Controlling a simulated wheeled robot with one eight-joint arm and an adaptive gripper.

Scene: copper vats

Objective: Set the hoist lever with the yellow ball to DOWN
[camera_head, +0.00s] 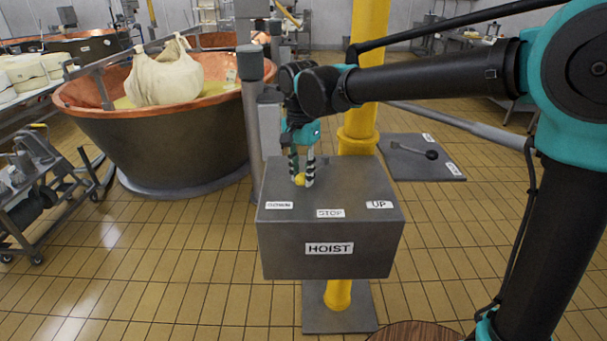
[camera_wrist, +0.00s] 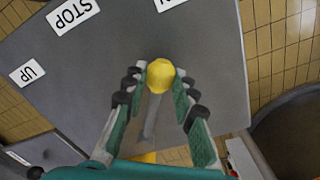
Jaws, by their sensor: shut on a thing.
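The grey hoist box (camera_head: 329,250) stands on a yellow post, with labels DOWN (camera_head: 279,205), STOP (camera_head: 330,213) and UP (camera_head: 379,204) along its front top edge. My gripper (camera_head: 302,180) reaches down over the left part of the box top. It is shut on the yellow ball (camera_head: 299,180) of the hoist lever. In the wrist view the ball (camera_wrist: 160,75) sits between the two fingertips, and the grey lever shaft (camera_wrist: 150,122) shows behind it. The shaft points toward the DOWN label (camera_wrist: 178,2), away from UP (camera_wrist: 27,72).
A copper vat (camera_head: 180,130) with a cloth bundle (camera_head: 165,75) stands at the left. A grey post (camera_head: 251,110) rises left of the box. Behind it to the right is a grey plate (camera_head: 400,168) with a black-knobbed lever (camera_head: 431,154).

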